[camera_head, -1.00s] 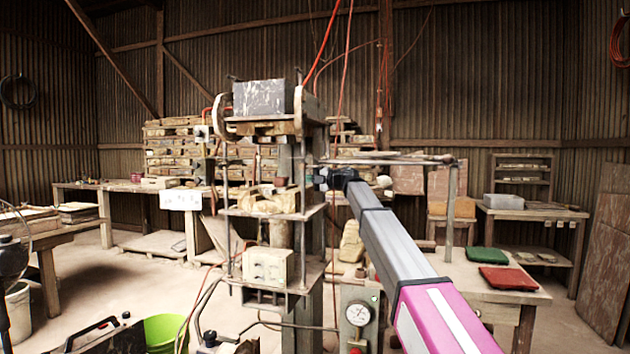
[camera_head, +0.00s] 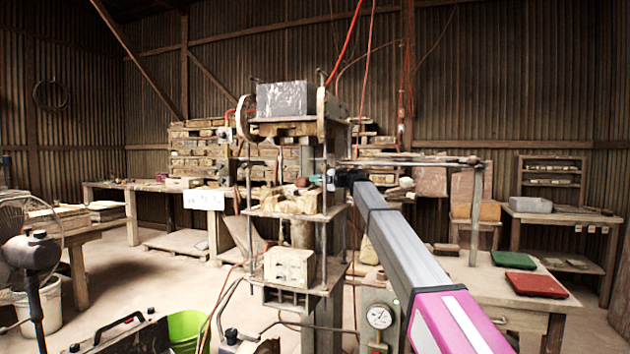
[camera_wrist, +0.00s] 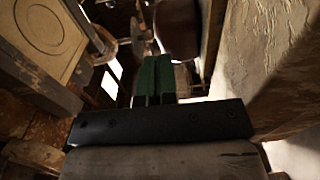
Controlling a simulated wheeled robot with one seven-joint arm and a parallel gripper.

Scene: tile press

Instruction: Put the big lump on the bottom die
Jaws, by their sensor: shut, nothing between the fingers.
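The press stands in the middle of the head view. Its bottom die (camera_head: 285,203) is a pale, yellowish block on the middle plate. A small reddish-brown lump (camera_head: 302,182) shows at the right part of this die, seemingly on it; I cannot tell whether it is the big lump. My gripper (camera_head: 319,179) is just right of the lump, beside the press's right post. In the wrist view its green fingers (camera_wrist: 153,82) are shut together with nothing between them.
The press's upper block (camera_head: 282,99) and posts stand close to my gripper. A table at right holds a green tray (camera_head: 512,259) and a red tray (camera_head: 536,285). A green bucket (camera_head: 185,330) stands at the lower left. A pressure gauge (camera_head: 379,317) is below my arm.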

